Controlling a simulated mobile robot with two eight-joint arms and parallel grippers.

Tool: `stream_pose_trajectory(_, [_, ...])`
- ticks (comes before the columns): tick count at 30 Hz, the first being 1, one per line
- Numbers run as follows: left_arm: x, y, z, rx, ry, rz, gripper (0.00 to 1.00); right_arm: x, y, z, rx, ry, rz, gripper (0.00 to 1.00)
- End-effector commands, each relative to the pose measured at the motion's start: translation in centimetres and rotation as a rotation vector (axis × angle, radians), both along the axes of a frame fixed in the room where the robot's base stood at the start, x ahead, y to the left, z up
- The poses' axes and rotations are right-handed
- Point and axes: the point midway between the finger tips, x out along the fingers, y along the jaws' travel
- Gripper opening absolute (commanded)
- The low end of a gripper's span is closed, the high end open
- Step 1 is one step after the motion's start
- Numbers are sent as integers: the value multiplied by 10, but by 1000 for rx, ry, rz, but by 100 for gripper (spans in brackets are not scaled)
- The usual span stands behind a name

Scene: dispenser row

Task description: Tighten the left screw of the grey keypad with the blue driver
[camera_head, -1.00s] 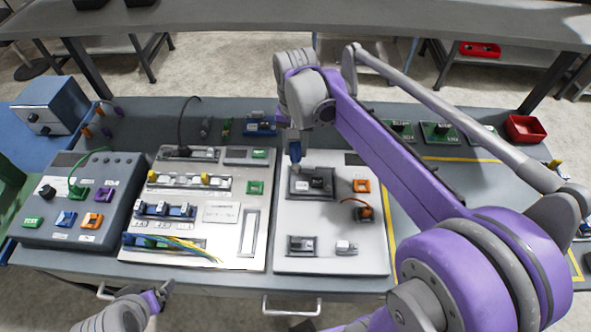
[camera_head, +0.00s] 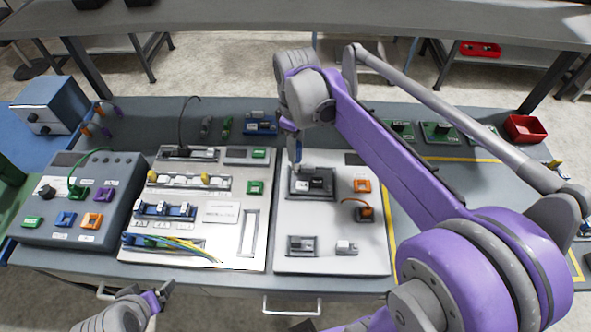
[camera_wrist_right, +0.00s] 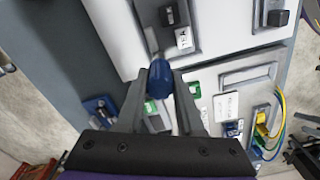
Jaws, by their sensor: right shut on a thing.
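The grey keypad (camera_head: 313,194) is a dark grey plate with small keys on the upper part of the white panel. It also shows at the top of the right wrist view (camera_wrist_right: 195,48). My right gripper (camera_head: 292,134) is shut on the blue driver, whose handle (camera_wrist_right: 160,78) sits between the fingers. The driver's shaft points to the keypad's left end; I cannot tell whether the tip touches the left screw, which is too small to make out. My left gripper (camera_head: 163,295) is low at the left, away from the keypad; its opening is unclear.
The white panel (camera_head: 330,219) also carries an orange part (camera_head: 362,186) and a cabled orange connector (camera_head: 366,212). A neighbouring panel (camera_head: 221,185) with switches and wires stands to the left. A red bin (camera_head: 525,129) is at the far right.

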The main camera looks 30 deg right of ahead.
Motion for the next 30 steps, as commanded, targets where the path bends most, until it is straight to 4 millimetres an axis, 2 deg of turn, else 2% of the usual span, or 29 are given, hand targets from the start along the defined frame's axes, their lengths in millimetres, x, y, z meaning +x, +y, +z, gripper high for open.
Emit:
stream_pose_trajectory(9, [0, 0, 0, 0, 0, 0, 95, 1, 0, 0, -1, 1, 497, 0])
stream_pose_trajectory(13, [0, 0, 0, 0, 0, 0, 95, 1, 0, 0, -1, 1, 664, 0])
stream_pose_trajectory(17, [0, 0, 0, 0, 0, 0, 95, 1, 0, 0, -1, 1, 740, 0])
stream_pose_trajectory(25, [0, 0, 0, 0, 0, 0, 95, 1, 0, 0, -1, 1, 756, 0])
stream_pose_trajectory(30, [-2, 0, -4, 0, 4, 0, 95, 1, 0, -5, -2, 2, 905, 0])
